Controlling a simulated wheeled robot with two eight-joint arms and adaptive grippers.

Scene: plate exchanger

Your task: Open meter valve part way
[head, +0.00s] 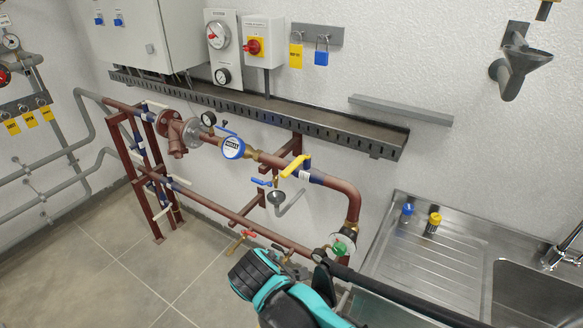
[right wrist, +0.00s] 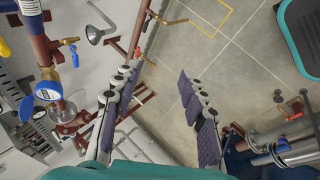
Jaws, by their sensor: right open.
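A blue-rimmed round meter (head: 232,148) sits on the rust-red pipe along the wall. To its right on the same pipe is a yellow lever (head: 296,166), angled up along the pipe. A small blue lever (head: 261,182) is below it, by a grey funnel. I cannot tell for sure which lever is the meter valve. In the right wrist view the meter (right wrist: 48,92) and a yellow handle (right wrist: 4,48) are at left. My right gripper (right wrist: 157,78) is open and empty, apart from them. In the head view my teal and black right arm is low, its fingertips unclear. My left gripper is not in view.
A green-handled valve (head: 340,248) is close to my right arm. A steel sink counter (head: 430,250) fills the right side. A dark cable tray (head: 260,105) runs above the pipe. The floor at lower left is clear.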

